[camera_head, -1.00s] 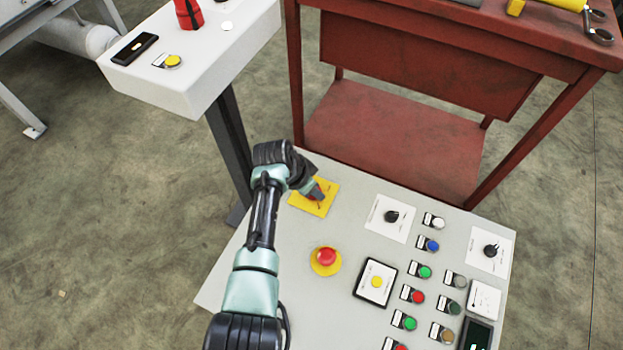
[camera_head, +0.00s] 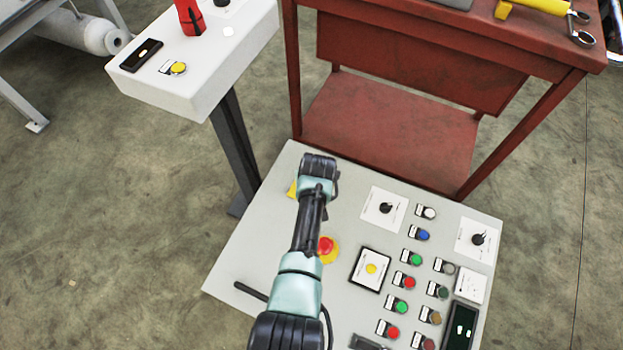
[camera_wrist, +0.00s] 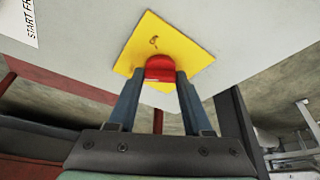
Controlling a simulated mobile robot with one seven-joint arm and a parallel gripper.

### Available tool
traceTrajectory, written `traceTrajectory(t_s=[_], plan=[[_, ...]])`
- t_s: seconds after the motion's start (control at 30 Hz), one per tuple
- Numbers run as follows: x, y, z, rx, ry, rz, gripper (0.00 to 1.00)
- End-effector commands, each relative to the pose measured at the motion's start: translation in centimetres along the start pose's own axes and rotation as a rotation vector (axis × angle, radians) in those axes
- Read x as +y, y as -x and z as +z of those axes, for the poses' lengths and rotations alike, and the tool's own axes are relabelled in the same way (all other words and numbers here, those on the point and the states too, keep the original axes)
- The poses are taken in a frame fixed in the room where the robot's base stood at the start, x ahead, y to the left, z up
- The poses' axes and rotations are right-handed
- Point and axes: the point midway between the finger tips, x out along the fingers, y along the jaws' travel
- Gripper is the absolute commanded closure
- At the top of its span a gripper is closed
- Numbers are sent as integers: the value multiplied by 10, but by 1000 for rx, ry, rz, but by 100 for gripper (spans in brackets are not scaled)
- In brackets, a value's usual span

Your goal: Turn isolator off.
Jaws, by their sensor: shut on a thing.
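The isolator is a red rotary handle (camera_wrist: 160,68) on a yellow square plate (camera_wrist: 188,50), seen in the wrist view at the top centre. My gripper (camera_wrist: 160,78) has its two fingers on either side of the red handle and is shut on it. In the head view, only the left edge of the yellow plate (camera_head: 292,189) shows at the panel's upper left. My arm and wrist hide the handle and the fingers there.
The grey control panel (camera_head: 262,225) carries a red emergency button (camera_head: 326,247) beside my forearm, black knobs, and several coloured buttons. A red workbench (camera_head: 390,125) stands behind it. A white pedestal box (camera_head: 200,80) stands at the upper left.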

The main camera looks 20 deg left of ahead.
Motion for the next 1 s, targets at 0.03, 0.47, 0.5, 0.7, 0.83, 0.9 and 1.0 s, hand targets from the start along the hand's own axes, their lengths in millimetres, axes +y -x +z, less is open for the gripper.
traceTrajectory(t_s=[0.03, 0.47, 0.5, 0.7, 0.83, 0.9, 1.0], plan=[[2, -1, 1, -1, 29, -13, 100], [2, -1, 0, -2, 228, -94, 100], [2, -1, 0, -3, 237, -97, 100], [2, 0, 0, -3, 259, -106, 100], [2, 0, 0, -3, 261, -106, 100], [2, 0, 0, -3, 261, -106, 100], [2, 0, 0, -3, 261, -106, 100]])
